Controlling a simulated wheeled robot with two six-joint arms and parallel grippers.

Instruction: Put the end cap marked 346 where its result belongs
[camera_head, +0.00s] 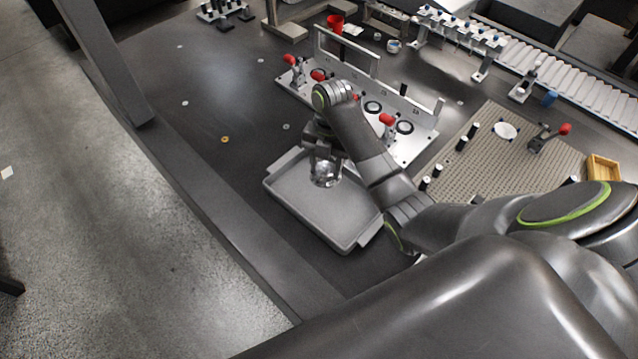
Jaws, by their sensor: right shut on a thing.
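My right gripper (323,158) points down over the grey tray (350,247) and is shut on a shiny metal end cap (326,178). The cap is at the tray's far part; I cannot tell whether it touches the tray floor. No marking on the cap is readable. The rest of the visible tray floor is bare. Behind the tray, a light fixture plate (421,143) carries red-tipped clamps (387,121) and dark ring-shaped seats (373,107). My right forearm hides part of the plate. My left gripper is not in view.
A perforated plate (495,165) with short black posts and a red-knobbed clamp (549,138) lies to the right. A wooden box (603,168) stands at its right edge. A roller conveyor (560,75) runs behind. The dark table left of the tray is mostly clear.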

